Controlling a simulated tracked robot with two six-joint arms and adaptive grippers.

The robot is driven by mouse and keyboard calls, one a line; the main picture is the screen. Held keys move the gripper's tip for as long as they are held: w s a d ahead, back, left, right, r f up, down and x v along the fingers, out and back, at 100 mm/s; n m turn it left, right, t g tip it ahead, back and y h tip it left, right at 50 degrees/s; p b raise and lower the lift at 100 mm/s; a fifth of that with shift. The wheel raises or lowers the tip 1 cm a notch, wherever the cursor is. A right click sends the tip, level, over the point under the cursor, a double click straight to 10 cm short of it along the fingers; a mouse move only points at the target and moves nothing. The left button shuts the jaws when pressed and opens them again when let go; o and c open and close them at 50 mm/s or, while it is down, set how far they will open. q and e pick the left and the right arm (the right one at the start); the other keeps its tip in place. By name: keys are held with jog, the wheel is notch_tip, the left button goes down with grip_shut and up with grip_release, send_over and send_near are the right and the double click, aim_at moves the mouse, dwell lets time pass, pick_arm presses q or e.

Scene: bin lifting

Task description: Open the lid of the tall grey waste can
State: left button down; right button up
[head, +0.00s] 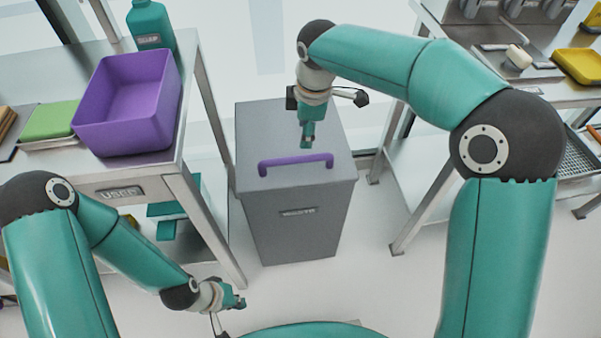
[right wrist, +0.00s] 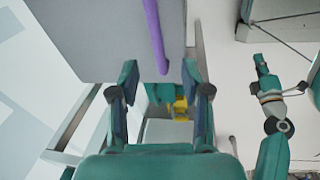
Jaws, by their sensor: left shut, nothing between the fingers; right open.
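The tall grey waste can (head: 295,225) stands on the floor in the middle of the head view. Its flat grey lid (head: 260,130) lies closed on top, with a purple bar handle (head: 296,162) along its front edge. My right gripper (head: 307,143) is over the lid, pointing down just behind the handle's right part as pictured. In the right wrist view it is open (right wrist: 160,76), and the handle (right wrist: 154,35) appears between its fingertips; contact cannot be told. My left gripper (head: 238,301) is shut and empty, low in front of the can and apart from it.
A bench on the left holds a purple bin (head: 128,103), a teal soap bottle (head: 151,25) and a green stack (head: 49,119). A metal bench (head: 410,215) stands to the right, with a yellow tray (head: 580,66) on it. The floor before the can is clear.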

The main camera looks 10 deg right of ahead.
aim_at(305, 157)
pick_arm(q)
notch_tip(305, 157, down, 6)
jog(key=b, duration=0.4)
jog(key=shift+r, duration=0.2)
pick_arm(e)
jog(key=shift+n+h, duration=0.3)
jog(key=shift+n, duration=0.4)
jog(key=w+f, duration=0.1)
jog(key=f, duration=0.3)
jog(key=w+f, duration=0.1)
jog(key=f, duration=0.3)
jog(key=w+f, duration=0.1)
jog(key=f, duration=0.3)
jog(key=shift+d+f, duration=0.2)
jog(key=shift+f, duration=0.1)
grip_shut()
